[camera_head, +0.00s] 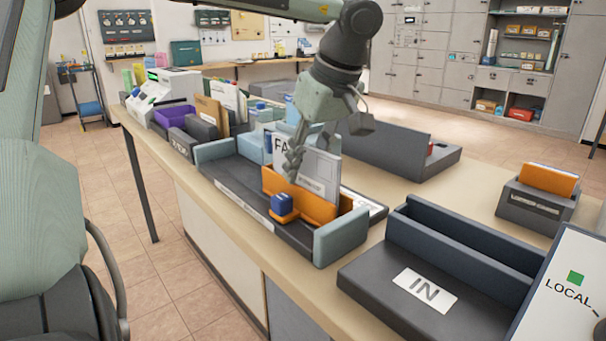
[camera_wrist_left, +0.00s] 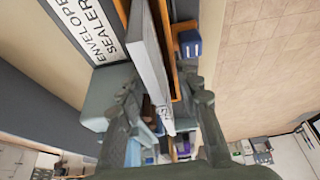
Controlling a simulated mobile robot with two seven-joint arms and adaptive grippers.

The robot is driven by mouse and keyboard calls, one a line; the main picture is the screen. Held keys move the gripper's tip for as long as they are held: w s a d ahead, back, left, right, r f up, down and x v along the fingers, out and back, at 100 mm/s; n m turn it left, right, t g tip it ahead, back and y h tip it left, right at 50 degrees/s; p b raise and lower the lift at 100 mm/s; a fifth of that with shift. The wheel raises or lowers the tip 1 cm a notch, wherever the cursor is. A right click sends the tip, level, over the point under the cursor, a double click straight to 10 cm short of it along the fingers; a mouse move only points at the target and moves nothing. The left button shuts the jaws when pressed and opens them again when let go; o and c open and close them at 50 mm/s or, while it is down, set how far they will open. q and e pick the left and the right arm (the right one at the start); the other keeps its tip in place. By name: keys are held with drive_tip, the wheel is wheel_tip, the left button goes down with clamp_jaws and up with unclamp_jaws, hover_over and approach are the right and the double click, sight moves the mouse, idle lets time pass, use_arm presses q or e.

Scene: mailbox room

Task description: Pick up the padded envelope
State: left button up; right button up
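A pale grey-white envelope (camera_head: 320,172), probably the padded one, stands upright in an orange holder (camera_head: 330,210) on the dark counter tray. Letters starting "FA" show on or just behind its left part. My left gripper (camera_head: 297,160) reaches down at its left part. In the left wrist view the envelope (camera_wrist_left: 150,65) appears edge-on between the spread fingers of the gripper (camera_wrist_left: 162,100), with the orange holder (camera_wrist_left: 176,60) beside it. The fingers look open, one on each side; contact is not visible. My right gripper is not in view.
A small blue block (camera_head: 282,204) sits at the holder's front. A light blue-grey end wall (camera_head: 340,236) closes the tray at right. A dark "IN" tray (camera_head: 400,285), an orange-topped box (camera_head: 540,205) and a "LOCAL" panel (camera_head: 560,295) stand to the right.

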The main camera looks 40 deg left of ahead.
use_arm(q)
drive_tip(key=shift+c, duration=0.3)
clamp_jaws()
drive_tip(key=shift+r, duration=0.1)
